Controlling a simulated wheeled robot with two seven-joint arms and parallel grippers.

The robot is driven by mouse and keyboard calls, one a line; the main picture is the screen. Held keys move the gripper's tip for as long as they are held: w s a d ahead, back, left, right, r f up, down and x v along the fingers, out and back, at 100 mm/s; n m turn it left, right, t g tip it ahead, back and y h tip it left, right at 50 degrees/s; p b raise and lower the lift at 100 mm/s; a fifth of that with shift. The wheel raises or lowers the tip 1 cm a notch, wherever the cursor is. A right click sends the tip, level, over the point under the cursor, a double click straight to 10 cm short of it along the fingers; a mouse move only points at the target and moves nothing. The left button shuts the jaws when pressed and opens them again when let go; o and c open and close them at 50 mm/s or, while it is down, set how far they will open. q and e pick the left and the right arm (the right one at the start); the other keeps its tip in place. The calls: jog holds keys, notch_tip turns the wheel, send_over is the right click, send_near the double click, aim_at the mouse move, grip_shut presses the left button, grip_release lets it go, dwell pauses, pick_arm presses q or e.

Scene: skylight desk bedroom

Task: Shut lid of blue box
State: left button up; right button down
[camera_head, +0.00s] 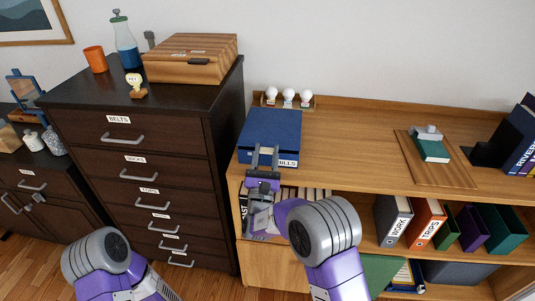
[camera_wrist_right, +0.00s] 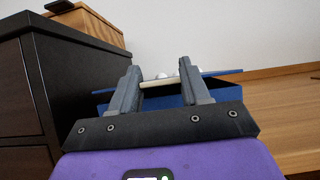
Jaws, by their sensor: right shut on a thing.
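The blue box (camera_head: 270,126) labelled BILLS sits on the left end of the wooden shelf top. Its front and part of its lid also show in the right wrist view (camera_wrist_right: 167,102), where the lid looks a little raised; how far is hard to tell. My right gripper (camera_head: 265,153) is at the box's front edge, left of the label. In the right wrist view its fingers (camera_wrist_right: 159,70) stand apart with a pale edge between them, and it is shut on the front of the box's lid. The exact contact is hidden. My left gripper is out of view.
A dark dresser (camera_head: 128,147) stands close on the left, bearing a striped wooden box (camera_head: 190,58). Several white bulbs in a holder (camera_head: 288,98) stand behind the blue box. Binders (camera_head: 393,220) fill the shelf below.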

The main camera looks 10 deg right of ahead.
jog(key=c, duration=0.5)
grip_release()
jog(key=shift+s, duration=0.1)
jog(key=p+v, duration=0.1)
jog(key=v, duration=0.6)
jog(key=shift+s+f, duration=0.1)
jog(key=shift+s, duration=0.1)
